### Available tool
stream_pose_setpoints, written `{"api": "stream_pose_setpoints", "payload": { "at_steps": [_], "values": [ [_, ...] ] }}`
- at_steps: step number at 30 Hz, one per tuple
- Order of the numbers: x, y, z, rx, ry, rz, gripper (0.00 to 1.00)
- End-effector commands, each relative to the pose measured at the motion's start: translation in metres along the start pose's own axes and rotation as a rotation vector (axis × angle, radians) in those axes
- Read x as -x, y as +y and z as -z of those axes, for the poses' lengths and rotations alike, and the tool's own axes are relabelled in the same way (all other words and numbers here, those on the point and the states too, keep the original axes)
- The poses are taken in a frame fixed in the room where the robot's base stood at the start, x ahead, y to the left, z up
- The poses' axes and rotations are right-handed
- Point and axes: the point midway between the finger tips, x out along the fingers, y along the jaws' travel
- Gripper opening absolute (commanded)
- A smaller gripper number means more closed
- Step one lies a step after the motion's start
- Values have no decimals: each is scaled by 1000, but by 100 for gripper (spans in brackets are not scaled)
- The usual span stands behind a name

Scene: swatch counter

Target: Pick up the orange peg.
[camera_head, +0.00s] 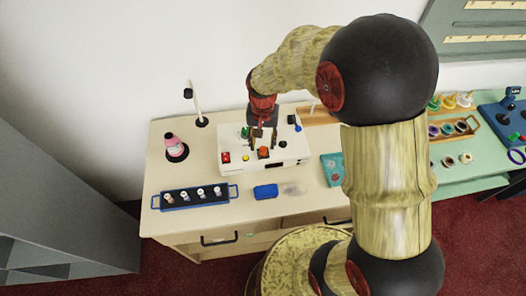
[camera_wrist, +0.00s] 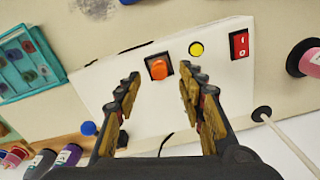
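The orange peg (camera_wrist: 158,68) is a short orange piece standing in a black square on top of a white box (camera_wrist: 130,60). In the head view the peg (camera_head: 263,153) shows near the front edge of the box (camera_head: 288,153). My gripper (camera_wrist: 160,84) is open and empty above the box, its two fingers spread apart. In the wrist view the peg lies between the lines of the fingers, just beyond the tips. In the head view my gripper (camera_head: 264,139) hangs over the box, and the peg shows just in front of it. Contact is not visible.
A yellow button (camera_wrist: 197,48) and a red switch (camera_wrist: 239,43) sit beside the peg. The counter's front left is partly clear.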

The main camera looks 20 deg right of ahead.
Motion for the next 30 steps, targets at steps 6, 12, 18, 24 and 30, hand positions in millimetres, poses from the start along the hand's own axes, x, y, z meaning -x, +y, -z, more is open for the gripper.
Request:
{"api": "stream_pose_setpoints", "payload": {
  "at_steps": [6, 12, 18, 24, 30],
  "values": [
    [-33, 1, 0, 0, -3, -1, 40],
    [-36, 1, 1, 1, 0, 0, 40],
    [-36, 1, 0, 1, 0, 0, 32],
    [-36, 1, 0, 1, 0, 0, 21],
    [-36, 1, 0, 1, 0, 0, 9]
  ]
}}
